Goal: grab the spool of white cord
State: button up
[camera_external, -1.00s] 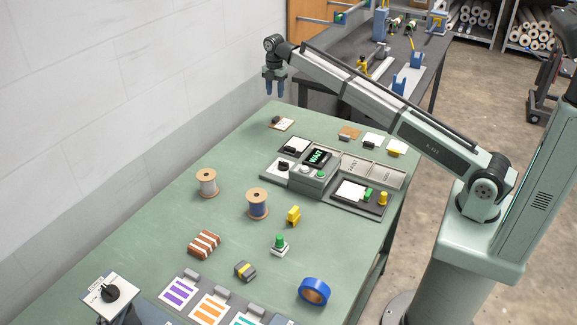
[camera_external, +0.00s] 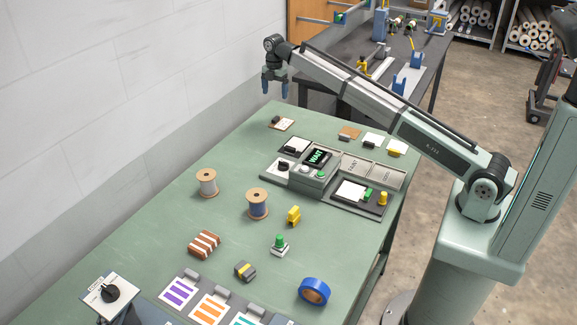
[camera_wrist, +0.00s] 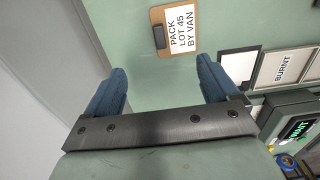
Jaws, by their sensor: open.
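The spool of white cord (camera_external: 207,183) stands upright on the green table, left of a like spool wound with blue cord (camera_external: 257,204). My gripper (camera_external: 274,93) is open and empty, high over the far end of the table, well away from both spools. In the wrist view its two blue fingers (camera_wrist: 163,85) are spread wide with nothing between them. The white spool does not show in the wrist view.
A clipboard reading "PACK LOT 45 BY VAN" (camera_wrist: 174,31) lies below my gripper. The wall borders the left.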

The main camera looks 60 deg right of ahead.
jog(key=a+n, duration=0.3)
jog(key=a, duration=2.1)
jog(key=m+y, duration=0.4)
jog(key=y, duration=0.1)
send_near(207, 172)
jog(key=x, duration=0.8)
jog(key=shift+a+f, duration=0.1)
jog(key=shift+f, duration=0.25)
jog(key=shift+s+x, duration=0.15)
jog(key=shift+x, duration=1.15)
jog(key=shift+s+x, duration=0.1)
jog(key=shift+x, duration=1.25)
jog(key=shift+c, duration=0.3)
jog(key=c, duration=0.8)
